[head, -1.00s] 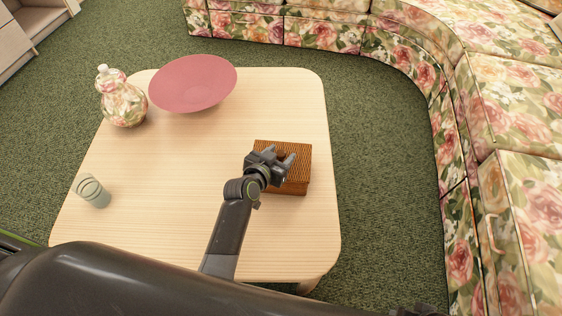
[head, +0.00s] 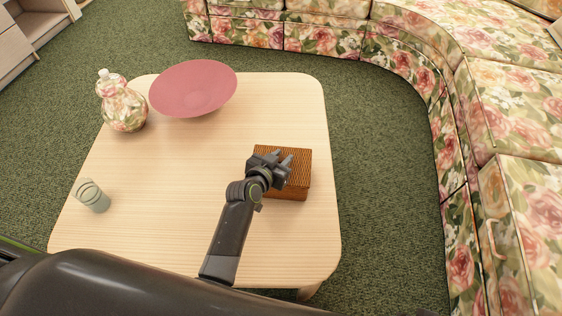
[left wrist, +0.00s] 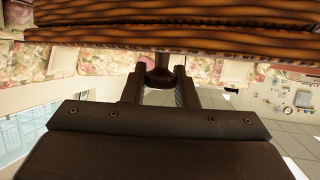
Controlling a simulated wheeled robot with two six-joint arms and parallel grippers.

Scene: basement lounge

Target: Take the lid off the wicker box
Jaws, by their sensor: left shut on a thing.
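The brown wicker box (head: 300,188) stands on the pale wooden table, near its right edge. Its flat woven lid (head: 300,155) is on the side facing my left gripper (head: 282,158). In the left wrist view the woven lid (left wrist: 200,37) fills the top, with a small dark round knob (left wrist: 160,77) between my fingers. My left gripper is shut on that knob. The lid appears to rest on the box; I see no clear gap. The gripper hides part of the lid in the head view. My right gripper is not in view.
On the table (head: 180,190) are a pink bowl (head: 195,88) and a floral vase (head: 123,105) at the far left, and a glass (head: 92,195) at the left edge. The table's middle is clear. A floral sofa (head: 475,130) curves around the back and right.

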